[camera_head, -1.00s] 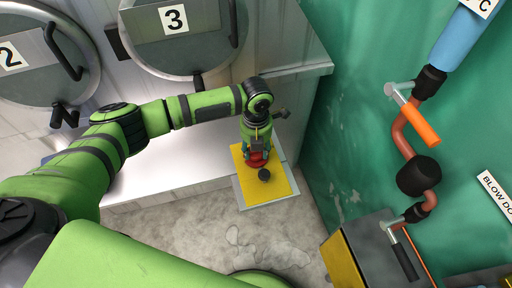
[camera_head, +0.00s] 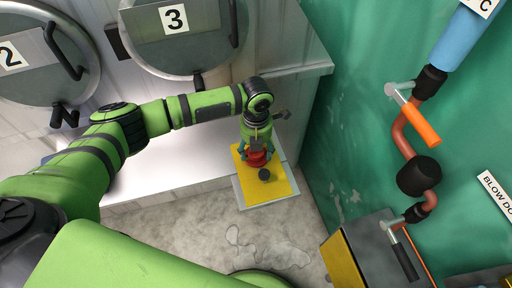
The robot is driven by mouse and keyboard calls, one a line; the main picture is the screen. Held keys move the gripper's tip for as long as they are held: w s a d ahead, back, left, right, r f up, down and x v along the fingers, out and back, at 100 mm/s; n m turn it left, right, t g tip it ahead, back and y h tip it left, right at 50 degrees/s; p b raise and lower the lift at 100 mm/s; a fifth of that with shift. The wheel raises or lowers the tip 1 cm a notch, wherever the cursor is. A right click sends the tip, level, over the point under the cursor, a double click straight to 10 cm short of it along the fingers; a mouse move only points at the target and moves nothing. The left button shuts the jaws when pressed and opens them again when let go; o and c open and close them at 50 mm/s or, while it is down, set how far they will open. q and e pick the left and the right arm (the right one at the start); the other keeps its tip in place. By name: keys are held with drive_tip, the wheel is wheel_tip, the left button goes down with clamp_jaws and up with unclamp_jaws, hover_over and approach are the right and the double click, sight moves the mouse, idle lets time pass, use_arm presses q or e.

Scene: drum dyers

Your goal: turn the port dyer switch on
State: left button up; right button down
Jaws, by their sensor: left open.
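A switch box with a yellow top face (camera_head: 283,186) and grey sides stands below the drum marked 3. On its yellow face are a red part (camera_head: 257,160) and a dark round knob (camera_head: 264,174). My left gripper (camera_head: 258,155) points down over the upper part of the box. Its fingers are open, one on each side of the red part. I cannot tell whether they touch it. The gripper body hides part of the yellow face. My right gripper is not in view.
Drums marked 2 (camera_head: 40,75) and 3 (camera_head: 165,45) stand at the back left. A green wall (camera_head: 345,120) on the right carries pipes and an orange-handled valve (camera_head: 418,124). Another yellow-and-grey box (camera_head: 343,262) stands at lower right. Bare floor (camera_head: 205,230) lies in front.

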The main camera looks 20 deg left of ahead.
use_arm(q)
wheel_tip(320, 180, up, 12)
idle(0.5)
idle(0.3)
